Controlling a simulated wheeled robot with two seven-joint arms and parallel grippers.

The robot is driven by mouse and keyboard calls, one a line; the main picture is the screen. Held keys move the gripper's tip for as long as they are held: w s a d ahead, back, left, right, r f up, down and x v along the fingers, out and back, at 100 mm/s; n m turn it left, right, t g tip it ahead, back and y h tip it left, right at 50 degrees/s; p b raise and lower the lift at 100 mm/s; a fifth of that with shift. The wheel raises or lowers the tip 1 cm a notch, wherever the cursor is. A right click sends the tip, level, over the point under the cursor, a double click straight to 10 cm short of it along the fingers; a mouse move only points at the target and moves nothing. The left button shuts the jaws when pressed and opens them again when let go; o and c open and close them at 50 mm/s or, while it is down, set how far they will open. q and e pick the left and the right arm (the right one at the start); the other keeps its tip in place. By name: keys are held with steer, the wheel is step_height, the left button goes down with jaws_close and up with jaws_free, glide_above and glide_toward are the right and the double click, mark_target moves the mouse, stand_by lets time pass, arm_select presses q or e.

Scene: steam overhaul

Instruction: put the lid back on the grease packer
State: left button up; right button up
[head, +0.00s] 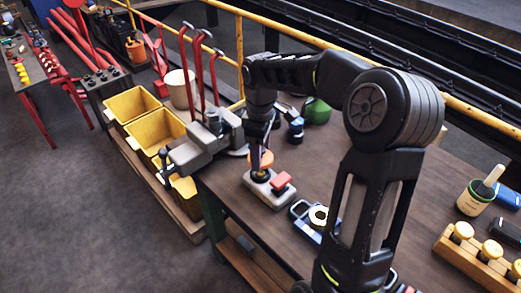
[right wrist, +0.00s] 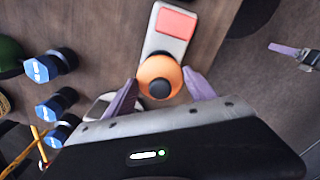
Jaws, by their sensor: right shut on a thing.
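The grease packer (head: 257,187) is a pale grey base with a red block at one end, standing on the workbench. It also shows in the right wrist view (right wrist: 165,43). My right gripper (head: 262,153) is over its other end, its purple fingers shut on the orange lid (right wrist: 152,70), which has a dark knob. In the head view the lid (head: 262,161) is right above a dark round part of the packer. I cannot tell whether they touch. A purple finger at the right edge of the right wrist view looks like part of my left gripper (right wrist: 290,50); its opening is hidden.
A grey vise (head: 195,152) stands at the bench corner, left of the packer. A blue device (head: 303,209) with a pale ring lies to the right. Blue-capped items (head: 295,130) and a green rounded thing (head: 316,110) stand behind. Yellow bins (head: 133,103) stand beside the bench.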

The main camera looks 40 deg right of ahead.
mark_target(261, 173)
step_height(261, 173, down, 4)
steer(key=b, duration=0.2)
steer(key=shift+b, duration=0.3)
steer(key=shift+f, duration=0.3)
stand_by(0.9)
steer(key=shift+f, duration=0.15)
stand_by(0.6)
stand_by(0.8)
steer(key=o, duration=1.6)
steer(key=shift+o, duration=0.2)
